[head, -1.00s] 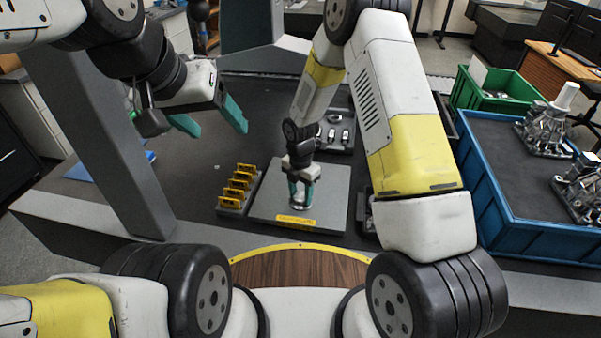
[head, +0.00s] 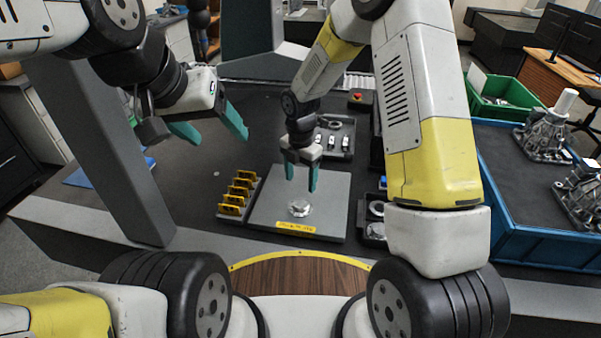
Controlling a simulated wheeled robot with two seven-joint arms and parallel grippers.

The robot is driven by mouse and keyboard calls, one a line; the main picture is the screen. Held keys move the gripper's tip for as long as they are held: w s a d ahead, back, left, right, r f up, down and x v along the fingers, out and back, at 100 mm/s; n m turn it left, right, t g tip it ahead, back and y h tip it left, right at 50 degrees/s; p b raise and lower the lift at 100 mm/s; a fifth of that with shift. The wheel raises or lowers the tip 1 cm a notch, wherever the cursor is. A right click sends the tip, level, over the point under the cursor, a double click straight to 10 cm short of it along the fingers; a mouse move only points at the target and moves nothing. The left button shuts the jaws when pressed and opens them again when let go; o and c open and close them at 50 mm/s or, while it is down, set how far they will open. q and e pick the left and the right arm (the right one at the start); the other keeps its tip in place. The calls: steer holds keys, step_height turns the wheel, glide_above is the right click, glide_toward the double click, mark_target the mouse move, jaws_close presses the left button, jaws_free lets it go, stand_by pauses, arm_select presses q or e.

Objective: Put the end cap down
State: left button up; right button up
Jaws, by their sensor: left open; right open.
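The end cap (head: 299,208), a small silvery round part, lies on the grey plate (head: 335,210) with the yellow label, near the plate's front middle. My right gripper (head: 301,185) is open and empty, with its teal fingertips pointing down. It is above and behind the cap, apart from it. My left gripper (head: 213,130) is open and empty, high over the left part of the dark table. Nothing hides the cap.
A rack with several yellow pieces (head: 238,193) stands just left of the plate. A tray of metal parts (head: 334,138) is behind it. Another tray (head: 374,231) is at its right, partly behind my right arm. A blue crate (head: 530,245) and green bin (head: 500,97) are at right.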

steer(key=s+d+r+m+t, duration=0.1)
steer(key=s+d+r+m, duration=0.25)
steer(key=r+m, duration=0.45)
steer(key=s+d+r+m+t, duration=0.1)
steer(key=s+d+r+m, duration=0.3)
steer(key=r, duration=0.8)
steer(key=s+d+r+m+t, duration=0.1)
steer(key=s+d+r+m, duration=0.1)
steer(key=s+r+m, duration=0.1)
steer(key=s+d+r+m+t+y, duration=0.1)
steer(key=s+d+r+m, duration=0.1)
steer(key=s+m, duration=0.4)
steer(key=s+d+r+m+t+y, duration=0.1)
steer(key=s+d+r+m+t, duration=0.1)
steer(key=s+r+m, duration=0.2)
steer(key=s+m, duration=0.1)
steer(key=m, duration=0.1)
steer(key=shift+s+d+r+m, duration=0.15)
steer(key=shift+d+r+m, duration=0.1)
steer(key=shift+m, duration=0.15)
